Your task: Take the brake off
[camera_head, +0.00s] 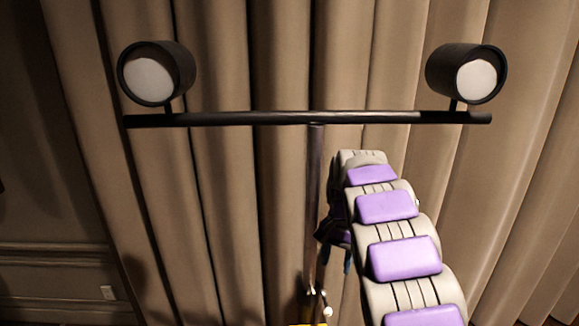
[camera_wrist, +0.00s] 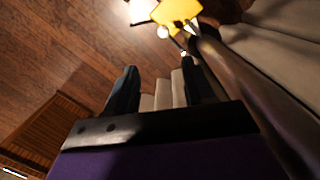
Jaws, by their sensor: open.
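A dark stand pole (camera_head: 314,190) rises upright in the head view and carries a crossbar. At its foot, small pale round-ended parts (camera_head: 326,299) show beside a bit of yellow. The wrist view shows a yellow piece (camera_wrist: 176,13) with pale round ends near it, at the top, and the pole (camera_wrist: 245,95) running down the right side. I cannot tell which part is the brake. My gripper (camera_wrist: 160,82) is open and empty, its two dark fingers apart, to the left of the pole in that view. In the head view my arm mostly hides it, right of the pole.
The crossbar (camera_head: 250,118) holds a left spotlight (camera_head: 155,75) and a right spotlight (camera_head: 467,75). Beige curtains (camera_head: 225,220) hang behind the stand.

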